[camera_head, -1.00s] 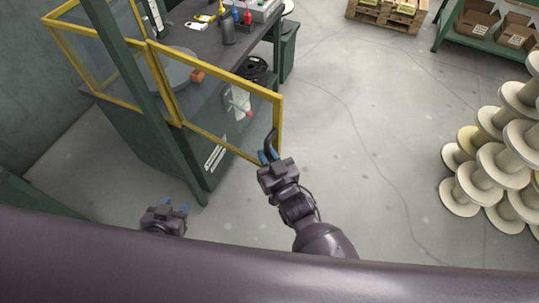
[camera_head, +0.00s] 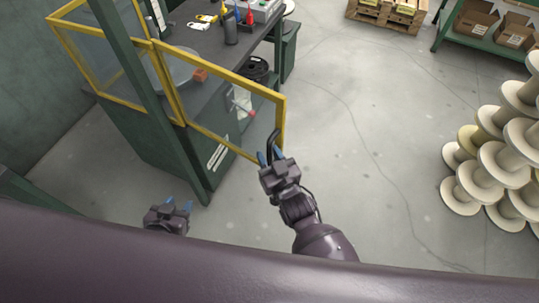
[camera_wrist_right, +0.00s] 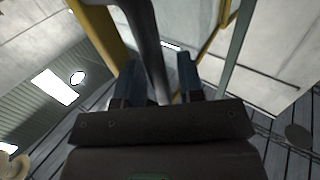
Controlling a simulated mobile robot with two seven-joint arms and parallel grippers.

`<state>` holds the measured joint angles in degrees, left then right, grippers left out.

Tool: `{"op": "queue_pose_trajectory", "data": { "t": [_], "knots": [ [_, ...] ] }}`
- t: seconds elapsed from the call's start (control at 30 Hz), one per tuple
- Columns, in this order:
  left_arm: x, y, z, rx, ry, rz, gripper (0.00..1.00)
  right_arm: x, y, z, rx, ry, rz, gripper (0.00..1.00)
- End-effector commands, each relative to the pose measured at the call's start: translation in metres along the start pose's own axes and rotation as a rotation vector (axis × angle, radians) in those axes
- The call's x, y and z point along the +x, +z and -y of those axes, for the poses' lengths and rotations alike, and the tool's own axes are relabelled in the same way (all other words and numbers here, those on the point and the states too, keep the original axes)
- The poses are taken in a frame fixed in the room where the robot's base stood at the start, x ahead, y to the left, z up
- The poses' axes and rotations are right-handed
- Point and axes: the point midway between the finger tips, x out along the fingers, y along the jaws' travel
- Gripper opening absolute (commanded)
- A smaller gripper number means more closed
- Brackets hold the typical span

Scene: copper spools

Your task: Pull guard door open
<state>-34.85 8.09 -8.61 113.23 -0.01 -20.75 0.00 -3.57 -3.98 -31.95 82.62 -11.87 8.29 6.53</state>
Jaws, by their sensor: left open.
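The guard door (camera_head: 222,127) is a clear panel in a yellow frame, in front of the dark bench in the head view. A black curved handle (camera_head: 271,140) stands at its right edge; it also shows in the right wrist view (camera_wrist_right: 148,45). My right gripper (camera_head: 270,156) is at the handle. In the wrist view its blue fingers (camera_wrist_right: 159,80) are apart, with the handle between them, close to the left finger and with a gap to the right finger. My left gripper (camera_head: 178,205) is open and empty, low at the left.
A green post (camera_head: 130,75) rises in front of the guard at the left. The bench (camera_head: 200,38) carries bottles and tools. Large pale spools (camera_head: 500,160) are stacked at the right. The floor (camera_head: 365,150) between the door and the spools is clear.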

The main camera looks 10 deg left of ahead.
Motion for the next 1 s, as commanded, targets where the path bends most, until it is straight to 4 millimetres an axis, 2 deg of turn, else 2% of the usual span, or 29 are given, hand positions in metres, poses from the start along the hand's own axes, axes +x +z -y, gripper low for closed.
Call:
{"op": "queue_pose_trajectory", "data": {
  "t": [0.3,0.43,0.8,1.0],
  "knots": [
    [0.000,0.000,0.000,0.000,0.000,0.000,0.43,-0.002,0.001,0.000,0.003,0.001,0.003,0.41],
    [0.000,0.000,0.000,0.000,0.000,0.000,0.43,-0.010,0.002,-0.001,0.003,0.002,0.004,0.41],
    [0.001,0.001,0.000,0.000,0.000,-0.001,0.43,-0.074,0.002,-0.001,0.002,0.001,0.004,0.41],
    [0.002,0.002,0.000,0.000,0.000,-0.002,0.43,-0.099,0.001,0.000,0.003,0.000,0.003,0.41]
  ]
}}
